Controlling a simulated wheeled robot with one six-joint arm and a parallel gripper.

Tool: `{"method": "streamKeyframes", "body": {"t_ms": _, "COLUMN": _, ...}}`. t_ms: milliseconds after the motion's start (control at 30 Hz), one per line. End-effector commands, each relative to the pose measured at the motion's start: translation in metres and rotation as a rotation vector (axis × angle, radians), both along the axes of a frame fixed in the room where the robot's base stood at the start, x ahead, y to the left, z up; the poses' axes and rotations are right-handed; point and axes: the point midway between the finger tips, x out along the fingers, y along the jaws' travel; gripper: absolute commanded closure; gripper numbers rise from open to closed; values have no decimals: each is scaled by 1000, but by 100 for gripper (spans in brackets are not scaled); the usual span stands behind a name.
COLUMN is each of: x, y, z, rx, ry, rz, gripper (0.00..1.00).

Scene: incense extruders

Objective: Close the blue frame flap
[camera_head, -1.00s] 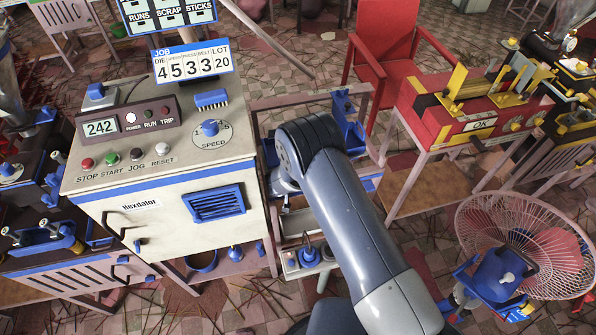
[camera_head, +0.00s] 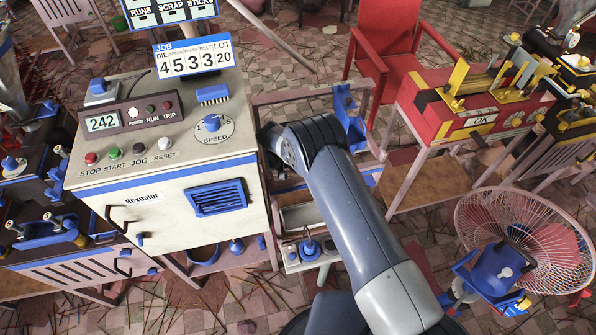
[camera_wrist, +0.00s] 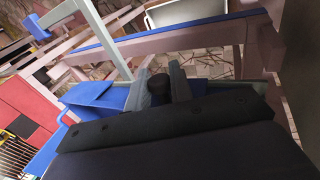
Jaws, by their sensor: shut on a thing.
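In the wrist view, my gripper (camera_wrist: 160,88) has its two grey fingers on either side of a small black knob (camera_wrist: 158,88) and is shut on it. A blue panel (camera_wrist: 92,96) lies just left of the fingers, and a pale grey-green bar frame (camera_wrist: 104,46) rises behind them. I cannot tell for sure which piece the knob belongs to. In the head view, a blue upright piece (camera_head: 350,118), possibly the blue frame flap, stands on the pinkish frame right of the cabinet. My arm hides my gripper there.
The white Hexdator cabinet (camera_head: 165,165) stands close left of my arm. A red machine (camera_head: 470,105) on a stand and a red chair (camera_head: 388,45) are to the right. A fan (camera_head: 530,235) stands at lower right. Tiled floor shows between them.

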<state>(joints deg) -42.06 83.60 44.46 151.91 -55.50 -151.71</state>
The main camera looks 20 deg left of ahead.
Motion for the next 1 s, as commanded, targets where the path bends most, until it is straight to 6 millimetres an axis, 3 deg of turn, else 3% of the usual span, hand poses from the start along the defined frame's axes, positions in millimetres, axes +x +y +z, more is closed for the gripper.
{"method": "streamKeyframes", "body": {"t_ms": 867, "x": 6, "y": 4, "z": 4, "rx": -63, "ry": 103, "rz": 2, "gripper": 100}}
{"method": "streamKeyframes", "body": {"t_ms": 900, "x": 6, "y": 4, "z": 4, "rx": -63, "ry": 103, "rz": 2, "gripper": 77}}
{"method": "streamKeyframes", "body": {"t_ms": 1000, "x": 6, "y": 4, "z": 4, "rx": -64, "ry": 104, "rz": 2, "gripper": 69}}
